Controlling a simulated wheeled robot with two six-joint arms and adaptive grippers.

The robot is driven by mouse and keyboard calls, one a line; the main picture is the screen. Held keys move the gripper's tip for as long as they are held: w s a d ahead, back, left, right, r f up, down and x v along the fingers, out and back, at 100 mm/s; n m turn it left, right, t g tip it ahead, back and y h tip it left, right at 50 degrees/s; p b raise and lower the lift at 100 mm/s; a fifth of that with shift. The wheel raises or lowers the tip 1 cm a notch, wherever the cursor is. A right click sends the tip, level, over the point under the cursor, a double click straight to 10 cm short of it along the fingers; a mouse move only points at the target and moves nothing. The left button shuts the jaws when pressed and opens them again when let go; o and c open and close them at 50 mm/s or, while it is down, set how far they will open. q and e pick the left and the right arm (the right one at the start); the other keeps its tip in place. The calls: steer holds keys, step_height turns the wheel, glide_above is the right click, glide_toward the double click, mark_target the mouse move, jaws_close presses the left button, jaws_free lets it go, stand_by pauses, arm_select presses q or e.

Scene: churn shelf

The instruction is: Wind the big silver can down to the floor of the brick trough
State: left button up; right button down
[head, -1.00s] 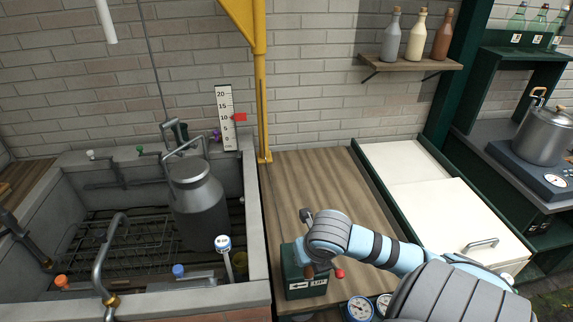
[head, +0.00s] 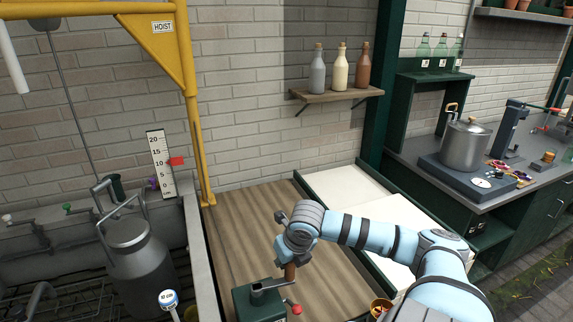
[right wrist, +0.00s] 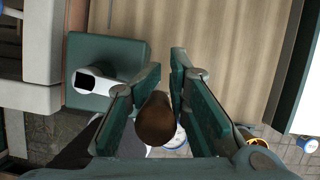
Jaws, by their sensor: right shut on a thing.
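The big silver can (head: 140,272) stands upright in the brick trough (head: 199,262) at the left, under the hoist cable (head: 68,90). Its underside is out of view, so I cannot tell its gap to the floor. The red pointer (head: 177,161) on the white scale (head: 161,165) is near 10. My right gripper (head: 292,258) is shut on the brown crank handle (head: 290,273) of the green winch box (head: 258,304). In the right wrist view the brown handle (right wrist: 156,118) sits between the fingers of my right gripper (right wrist: 165,85). My left gripper is out of view.
A red knob (head: 297,309) is beside the winch. The wooden top (head: 240,225) behind the winch is bare. A white panel (head: 345,190) lies to the right. Bottles (head: 341,66) stand on a wall shelf.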

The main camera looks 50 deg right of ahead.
steer(key=w+a+b, duration=0.3)
steer(key=w+b, duration=0.1)
steer(key=w, duration=0.7)
steer(key=c, duration=1.9)
jaws_free()
